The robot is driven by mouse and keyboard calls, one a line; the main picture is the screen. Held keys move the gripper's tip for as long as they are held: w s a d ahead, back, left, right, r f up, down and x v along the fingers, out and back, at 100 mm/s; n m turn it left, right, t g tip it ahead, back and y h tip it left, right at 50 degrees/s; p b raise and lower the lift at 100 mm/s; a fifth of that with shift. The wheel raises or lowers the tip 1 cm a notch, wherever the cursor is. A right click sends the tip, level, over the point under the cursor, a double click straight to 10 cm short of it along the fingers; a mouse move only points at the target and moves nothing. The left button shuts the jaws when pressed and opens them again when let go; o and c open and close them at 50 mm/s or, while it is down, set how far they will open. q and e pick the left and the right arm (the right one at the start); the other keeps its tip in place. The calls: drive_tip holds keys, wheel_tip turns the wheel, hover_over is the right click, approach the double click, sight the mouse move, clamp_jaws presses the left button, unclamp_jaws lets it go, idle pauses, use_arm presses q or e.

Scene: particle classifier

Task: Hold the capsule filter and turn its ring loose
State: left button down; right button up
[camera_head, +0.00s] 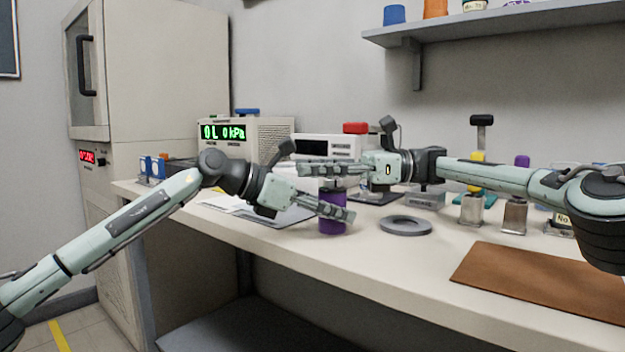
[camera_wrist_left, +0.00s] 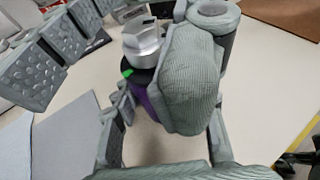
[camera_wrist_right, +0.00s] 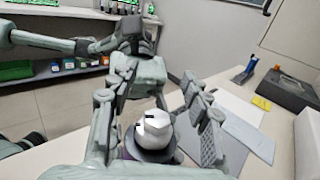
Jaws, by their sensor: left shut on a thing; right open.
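The capsule filter has a purple body (camera_head: 333,222), which stands upright on the bench in the head view. My left gripper (camera_head: 338,210) is shut on this body. In the left wrist view the purple body (camera_wrist_left: 151,108) shows partly behind the fingers, with a dark ring (camera_wrist_left: 141,76) bearing a green mark and a silvery top (camera_wrist_left: 142,42). My right gripper (camera_head: 315,170) is open above the body, at the filter's upper end. In the right wrist view the pale top (camera_wrist_right: 153,129) and dark ring (camera_wrist_right: 150,152) are between its spread fingers. Whether a finger touches the ring is hidden.
A grey flat ring-shaped piece (camera_head: 405,226) lies on the bench (camera_head: 390,270) right of the filter. A brown mat (camera_head: 545,280) lies at the front right. Metal blocks (camera_head: 472,209) stand further back. A pressure display unit (camera_head: 245,138) stands behind. Bench in front is clear.

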wheel_tip(320, 180, up, 8)
drive_tip(key=shift+f, duration=0.15)
drive_tip(key=shift+o, duration=0.2)
drive_tip(key=shift+w, duration=0.1)
